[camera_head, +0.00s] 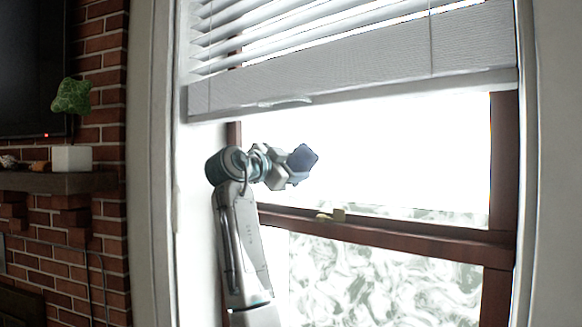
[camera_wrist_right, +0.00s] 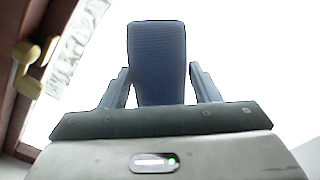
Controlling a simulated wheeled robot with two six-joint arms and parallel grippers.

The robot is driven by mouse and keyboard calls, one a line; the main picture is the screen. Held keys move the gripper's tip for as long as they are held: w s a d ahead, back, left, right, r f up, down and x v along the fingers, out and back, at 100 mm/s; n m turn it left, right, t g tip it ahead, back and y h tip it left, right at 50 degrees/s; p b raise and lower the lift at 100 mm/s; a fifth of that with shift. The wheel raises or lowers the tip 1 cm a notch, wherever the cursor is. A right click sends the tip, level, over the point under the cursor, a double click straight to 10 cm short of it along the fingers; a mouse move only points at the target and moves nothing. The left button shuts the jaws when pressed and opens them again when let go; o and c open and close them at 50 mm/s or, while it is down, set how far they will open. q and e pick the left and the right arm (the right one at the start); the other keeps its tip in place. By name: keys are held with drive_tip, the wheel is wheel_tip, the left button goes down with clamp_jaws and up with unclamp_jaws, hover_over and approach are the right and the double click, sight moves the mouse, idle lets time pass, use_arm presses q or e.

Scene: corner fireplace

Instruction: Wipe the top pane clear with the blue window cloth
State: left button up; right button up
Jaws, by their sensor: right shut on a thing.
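The blue window cloth (camera_head: 302,158), a dark blue pad, is in my right gripper (camera_head: 285,170) in front of the left part of the top pane (camera_head: 410,150). In the right wrist view the cloth (camera_wrist_right: 157,55) stands out between the two fingers of my right gripper (camera_wrist_right: 160,88), which is shut on it. Most of the visible top pane is bright white; a strip of whitish streaks shows along its bottom edge. I cannot tell whether the cloth touches the glass. The streaks also show at the upper left of the wrist view. My left gripper is not in view.
A white blind (camera_head: 350,70) hangs over the top of the window. A brown rail (camera_head: 390,234) with a brass-coloured latch (camera_head: 338,214) crosses below the top pane. The lower pane (camera_head: 380,280) has whitish swirls. A brick wall with a mantel shelf (camera_head: 60,182) stands left.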

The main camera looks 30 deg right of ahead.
sight(308, 166)
drive_tip(key=shift+x, duration=0.85)
drive_tip(key=shift+s+d+f+b, duration=0.1)
drive_tip(key=shift+s+b, duration=0.3)
drive_tip(key=shift+s, duration=0.1)
drive_tip(key=shift+s+d+f+b, duration=0.1)
drive_tip(key=shift+s+d+b, duration=0.05)
drive_tip(key=shift+s+b, duration=0.3)
drive_tip(key=shift+s+d+b, duration=0.2)
drive_tip(key=shift+s+b, duration=0.1)
drive_tip(key=shift+s, duration=0.45)
drive_tip(key=shift+s+d+r, duration=0.15)
drive_tip(key=shift+s+r, duration=0.05)
drive_tip(key=shift+s, duration=0.05)
drive_tip(key=shift+w, duration=0.1)
